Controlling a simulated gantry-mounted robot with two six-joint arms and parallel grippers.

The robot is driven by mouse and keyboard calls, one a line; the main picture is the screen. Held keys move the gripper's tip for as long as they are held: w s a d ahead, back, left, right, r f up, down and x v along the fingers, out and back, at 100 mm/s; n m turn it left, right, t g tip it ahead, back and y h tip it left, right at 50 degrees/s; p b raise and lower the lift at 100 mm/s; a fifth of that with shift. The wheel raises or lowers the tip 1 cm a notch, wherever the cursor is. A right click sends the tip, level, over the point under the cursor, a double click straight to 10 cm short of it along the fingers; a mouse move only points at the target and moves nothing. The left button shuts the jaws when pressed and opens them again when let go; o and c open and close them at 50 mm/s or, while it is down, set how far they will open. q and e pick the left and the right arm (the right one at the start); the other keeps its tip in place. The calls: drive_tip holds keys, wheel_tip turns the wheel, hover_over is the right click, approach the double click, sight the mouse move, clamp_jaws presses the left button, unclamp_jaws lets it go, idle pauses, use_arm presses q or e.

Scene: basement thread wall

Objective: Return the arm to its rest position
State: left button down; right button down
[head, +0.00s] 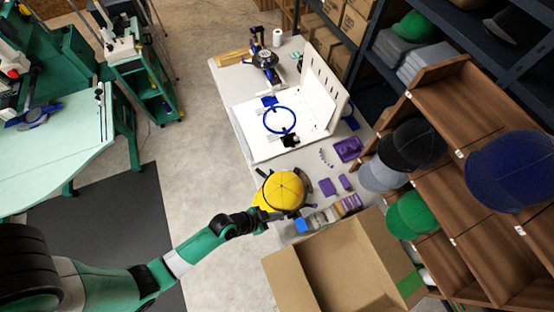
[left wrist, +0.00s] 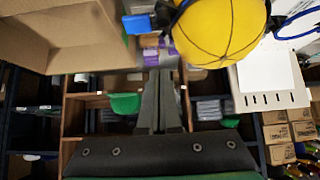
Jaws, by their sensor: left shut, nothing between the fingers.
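My left arm, green and black, comes in from the lower left of the head view. Its gripper (head: 280,214) is beside the near side of a yellow cap (head: 284,189) at the table's front left edge. In the left wrist view the two dark fingers (left wrist: 160,75) are together with nothing between them. The yellow cap (left wrist: 220,32) shows there at upper right, apart from the fingers. I cannot tell if the gripper touches anything near the cap. My right gripper is not in view.
An open cardboard box (head: 345,262) stands right of my left gripper. The white table (head: 232,84) holds a white panel with a blue hoop (head: 280,120) and small purple items (head: 327,187). Wooden cap shelves (head: 440,190) stand at right. The floor (head: 205,175) left of the table is clear.

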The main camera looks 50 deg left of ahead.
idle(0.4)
use_arm(q)
drive_tip(key=w+r+m+t+p, duration=0.1)
drive_tip(key=w+r+t+p, duration=0.1)
drive_tip(key=w+r, duration=0.7)
drive_tip(key=w+r+t+p, duration=0.1)
drive_tip(key=w+r+t, duration=0.2)
drive_tip(key=w+r, duration=0.65)
drive_tip(key=w+d+r+m+t+h+p, duration=0.1)
drive_tip(key=w+r+t, duration=0.1)
drive_tip(key=r, duration=1)
drive_tip(key=w+d+r+m+t+p, duration=0.1)
drive_tip(key=w+r+t, duration=0.1)
drive_tip(key=r, duration=1)
drive_tip(key=s+r+t+p, duration=0.1)
drive_tip(key=s+r+t, duration=0.15)
drive_tip(key=r, duration=1.15)
drive_tip(key=s+r+t+p, duration=0.1)
drive_tip(key=s+r+t, duration=0.15)
drive_tip(key=r, duration=1.25)
drive_tip(key=s+a+r+n+t+y, duration=0.2)
drive_tip(key=s+r+n+t, duration=0.2)
drive_tip(key=s+r, duration=0.7)
wheel_tip(320, 180, up, 3)
drive_tip(key=shift+s+a+f+n+t, duration=0.15)
drive_tip(key=shift+a+n+t, duration=0.2)
drive_tip(key=shift+n, duration=0.25)
